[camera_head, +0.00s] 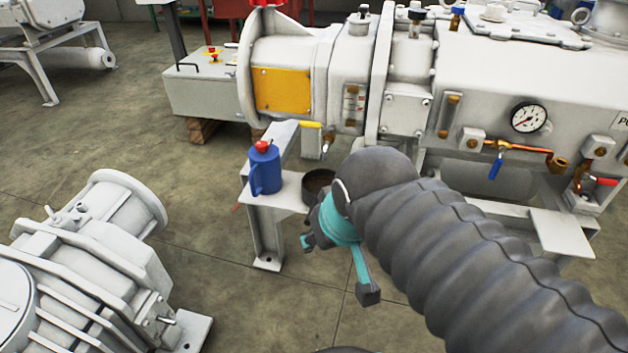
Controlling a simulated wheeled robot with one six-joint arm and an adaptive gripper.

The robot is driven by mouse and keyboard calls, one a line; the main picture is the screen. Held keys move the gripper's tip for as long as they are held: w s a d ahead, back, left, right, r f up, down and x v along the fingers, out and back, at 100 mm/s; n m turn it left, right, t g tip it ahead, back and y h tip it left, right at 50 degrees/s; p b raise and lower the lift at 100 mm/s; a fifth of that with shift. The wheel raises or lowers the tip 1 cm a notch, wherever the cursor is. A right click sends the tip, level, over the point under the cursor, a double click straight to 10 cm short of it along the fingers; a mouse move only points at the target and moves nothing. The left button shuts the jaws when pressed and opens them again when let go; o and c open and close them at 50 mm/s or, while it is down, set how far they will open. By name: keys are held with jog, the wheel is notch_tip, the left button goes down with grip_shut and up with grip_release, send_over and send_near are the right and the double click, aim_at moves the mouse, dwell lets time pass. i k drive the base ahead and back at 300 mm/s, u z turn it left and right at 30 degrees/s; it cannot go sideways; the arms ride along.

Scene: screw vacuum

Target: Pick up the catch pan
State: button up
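The catch pan (316,184) is a dark, round, shallow vessel with a brownish inside. It sits on the white support ledge (283,190) below the vacuum machine, to the right of a blue jug. My arm and gripper hide its right and lower parts. My gripper (337,268) is teal with dark fingertips. Its fingers are spread apart, with nothing visible between them. It appears in front of and just below the pan in the picture; I cannot tell whether it touches the pan.
The blue jug (265,168) with a red top stands close left of the pan. A yellow-handled valve (311,125) is just above the pan. The large white machine (456,75) fills the back. Another white machine (90,265) stands at lower left. Floor between is clear.

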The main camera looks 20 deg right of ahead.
aim_at(313, 182)
jog(key=u, duration=2.35)
jog(key=k, duration=1.15)
jog(key=z, duration=0.65)
